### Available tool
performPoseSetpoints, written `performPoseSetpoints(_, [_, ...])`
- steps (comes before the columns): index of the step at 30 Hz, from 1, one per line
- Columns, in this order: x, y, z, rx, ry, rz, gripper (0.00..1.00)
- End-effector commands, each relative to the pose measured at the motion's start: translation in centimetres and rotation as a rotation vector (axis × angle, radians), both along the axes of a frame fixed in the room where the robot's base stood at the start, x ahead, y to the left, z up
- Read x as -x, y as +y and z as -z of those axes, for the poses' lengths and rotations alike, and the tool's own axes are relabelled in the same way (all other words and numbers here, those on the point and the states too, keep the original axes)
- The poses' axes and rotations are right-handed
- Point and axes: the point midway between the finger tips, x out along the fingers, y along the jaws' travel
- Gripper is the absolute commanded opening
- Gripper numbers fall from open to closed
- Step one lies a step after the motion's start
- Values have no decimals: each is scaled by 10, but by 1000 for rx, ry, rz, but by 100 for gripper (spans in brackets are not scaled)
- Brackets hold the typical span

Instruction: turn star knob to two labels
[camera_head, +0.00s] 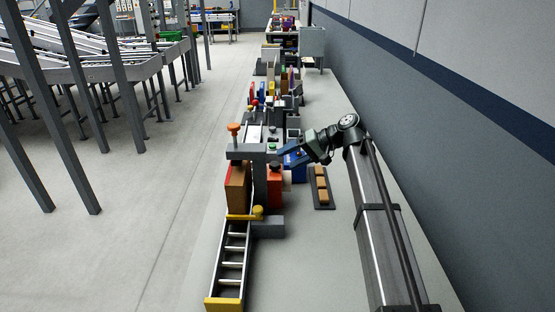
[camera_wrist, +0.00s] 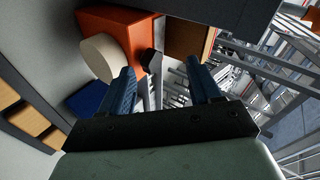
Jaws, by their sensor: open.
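A small black knob (camera_wrist: 152,61) sits at the edge of an orange box (camera_wrist: 112,32) in the wrist view; it looks like the star knob, but its lobes are too dark to tell. In the head view the orange box (camera_head: 275,190) stands under a grey frame, with a dark knob (camera_head: 275,167) on top. My gripper (camera_wrist: 160,67) is open, its two blue fingers pointing toward the knob, one on each side in the picture. Contact is not visible. In the head view my gripper (camera_head: 287,151) is just above and right of the box. No label markings are readable.
A cream roll (camera_wrist: 101,58) is beside the orange box. A brown carton (camera_head: 237,188) stands left of it, near an orange-topped post (camera_head: 235,130) and a yellow knob (camera_head: 258,211). A ladder-like roller track (camera_head: 232,262) runs toward the front. A tray of brown blocks (camera_head: 321,187) lies right.

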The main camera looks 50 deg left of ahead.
Motion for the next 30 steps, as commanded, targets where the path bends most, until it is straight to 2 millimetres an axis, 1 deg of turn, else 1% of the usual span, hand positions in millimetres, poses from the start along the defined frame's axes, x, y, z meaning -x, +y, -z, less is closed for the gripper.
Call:
performPoseSetpoints(1, [-4, 6, -6, -14, -81, -69, 63])
performPoseSetpoints(6, [-9, 14, -22, -67, -347, -327, 63])
performPoseSetpoints(11, [-16, 18, -40, -114, -565, -588, 63])
performPoseSetpoints(15, [-21, 22, -59, -156, -727, -827, 63])
performPoseSetpoints(21, [-28, 23, -86, -212, -884, -1133, 63])
performPoseSetpoints(24, [-30, 23, -96, -234, -927, -1239, 63])
performPoseSetpoints(27, [-31, 22, -102, -249, -951, -1308, 63])
performPoseSetpoints(30, [-30, 22, -103, -257, -961, -1341, 63])
